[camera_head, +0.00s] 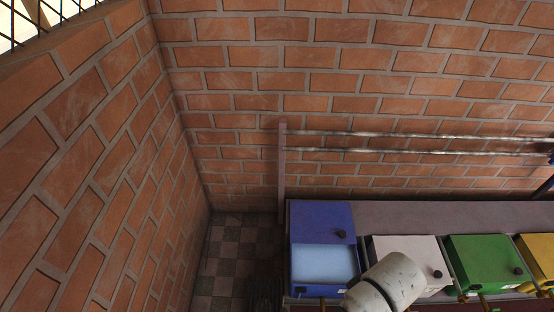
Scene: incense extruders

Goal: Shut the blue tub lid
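The blue tub (294,282) stands at the left end of a row of tubs, at the lower middle of the head view. Its dark blue lid (315,220) covers only the back part, with a dark knob (340,233) near the lid's front right. The front part is open and shows a pale blue inside. My gripper is not in view.
A white tub (405,250), a green tub (480,250) and a yellow tub (540,246) stand to the right, their lids on. Metal pipes (400,134) run along the brick wall behind. Bare checkered floor (235,245) lies left of the blue tub.

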